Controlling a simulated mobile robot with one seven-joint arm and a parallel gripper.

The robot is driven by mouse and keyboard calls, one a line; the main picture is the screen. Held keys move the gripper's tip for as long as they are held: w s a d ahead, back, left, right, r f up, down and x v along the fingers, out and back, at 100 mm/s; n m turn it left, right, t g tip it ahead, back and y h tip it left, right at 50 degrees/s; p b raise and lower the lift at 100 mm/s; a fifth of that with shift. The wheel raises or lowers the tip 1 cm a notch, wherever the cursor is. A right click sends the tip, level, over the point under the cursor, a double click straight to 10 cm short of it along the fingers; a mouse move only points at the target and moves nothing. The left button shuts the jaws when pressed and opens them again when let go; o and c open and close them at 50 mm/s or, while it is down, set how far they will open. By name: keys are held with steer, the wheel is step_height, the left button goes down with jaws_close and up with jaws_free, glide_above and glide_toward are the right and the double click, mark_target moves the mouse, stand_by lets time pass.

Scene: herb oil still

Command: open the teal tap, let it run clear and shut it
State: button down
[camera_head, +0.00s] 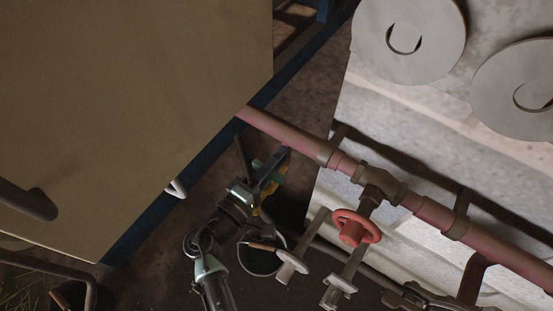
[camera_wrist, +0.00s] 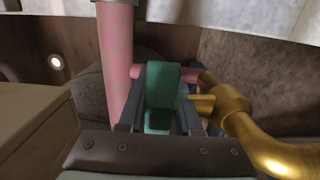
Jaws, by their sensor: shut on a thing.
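The teal tap (camera_wrist: 163,80) stands in the middle of the wrist view, its handle between the two fingers of my gripper (camera_wrist: 159,112). The fingers are shut on it from both sides. A brass pipe (camera_wrist: 238,118) bends away to the right of the tap, and a pink pipe (camera_wrist: 116,60) stands to its left. In the head view my gripper (camera_head: 268,184) is low beside the pink pipe's left end, and only small teal patches show at it. The tap's lower part and spout are hidden, and I cannot see whether liquid runs.
A red handwheel (camera_head: 352,228) is on a branch of the long pink pipe (camera_head: 430,210), right of my gripper. A large tan panel (camera_head: 130,100) fills the left. Grey round discs (camera_head: 425,60) lie on the pale surface at upper right. Brackets crowd the space below the handwheel.

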steer(key=c, duration=0.9)
jaws_free()
steer(key=shift+s, duration=0.1)
steer(key=p+v, duration=0.1)
steer(key=v, duration=1.1)
steer(key=shift+s+a, duration=0.2)
steer(key=shift+s, duration=0.15)
